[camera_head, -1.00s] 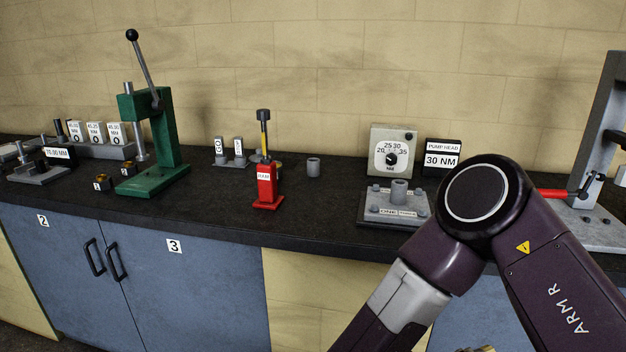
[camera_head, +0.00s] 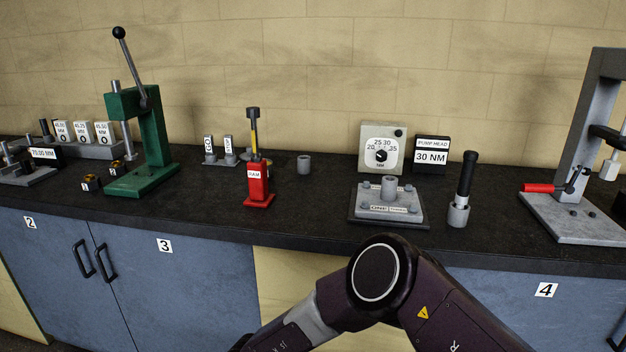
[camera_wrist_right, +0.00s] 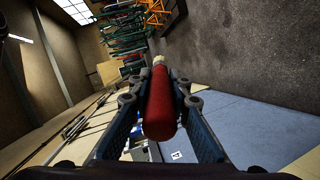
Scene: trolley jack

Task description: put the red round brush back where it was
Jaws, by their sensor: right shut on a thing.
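In the right wrist view the red round brush (camera_wrist_right: 160,108) shows as a thick red cylinder with a pale tip pointing up the picture. It lies between the two fingers of my right gripper (camera_wrist_right: 160,95), which is shut on it. Its bristles cannot be made out. In the head view only my right arm shows, at the bottom; the right gripper and the brush are out of that picture. My left gripper is in neither view.
On the dark bench stand a green press (camera_head: 145,145), a red block marked RAM (camera_head: 258,185), a grey plate fixture (camera_head: 388,208), a dial box (camera_head: 383,148), a black-handled tool in a grey cup (camera_head: 463,190) and a grey press frame (camera_head: 585,150). Bench front between red block and fixture is clear.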

